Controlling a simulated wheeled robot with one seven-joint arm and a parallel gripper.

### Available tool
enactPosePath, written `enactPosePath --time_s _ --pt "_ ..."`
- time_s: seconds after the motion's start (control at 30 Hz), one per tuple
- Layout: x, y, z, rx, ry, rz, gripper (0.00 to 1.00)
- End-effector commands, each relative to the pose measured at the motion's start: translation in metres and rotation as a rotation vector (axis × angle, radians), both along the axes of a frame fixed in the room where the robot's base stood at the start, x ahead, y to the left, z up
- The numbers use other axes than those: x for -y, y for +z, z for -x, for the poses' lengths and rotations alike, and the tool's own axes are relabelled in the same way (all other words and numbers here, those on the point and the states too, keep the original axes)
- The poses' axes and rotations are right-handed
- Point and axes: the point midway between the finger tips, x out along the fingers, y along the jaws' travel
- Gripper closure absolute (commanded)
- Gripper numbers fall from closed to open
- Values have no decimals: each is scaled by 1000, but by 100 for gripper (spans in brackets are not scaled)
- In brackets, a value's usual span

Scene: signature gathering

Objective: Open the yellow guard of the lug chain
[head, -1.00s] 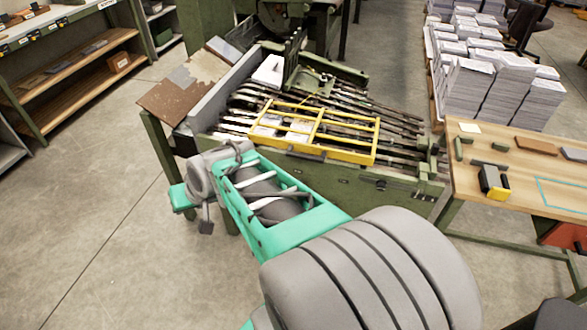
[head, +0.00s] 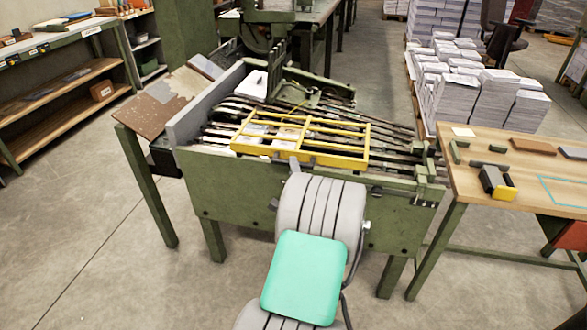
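The yellow guard (head: 340,160) is a barred rectangular frame. It lies low and nearly flat over the dark rods of the lug chain (head: 395,134), on top of the green machine (head: 232,205). Pale sheets show beneath its left part. My grey and green arm reaches up from the bottom to the guard's front side. My gripper is mostly hidden behind my arm's last links; only small grey parts show beside the guard's front rail. I cannot tell whether it touches the rail or whether its fingers are open.
A wooden table (head: 450,185) with small blocks and a black-and-yellow tool (head: 497,183) stands at the right. Paper stacks (head: 470,100) are behind it. A shelf (head: 65,90) stands at the left. The floor at front left is clear.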

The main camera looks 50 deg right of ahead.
Motion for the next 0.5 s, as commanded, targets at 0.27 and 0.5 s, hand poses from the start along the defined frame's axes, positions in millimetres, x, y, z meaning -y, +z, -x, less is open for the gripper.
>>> enactPosePath --time_s 0.27,0.5 --pt "5 0 -5 -1 0 1 64" --pt "5 0 -5 -1 0 1 80"
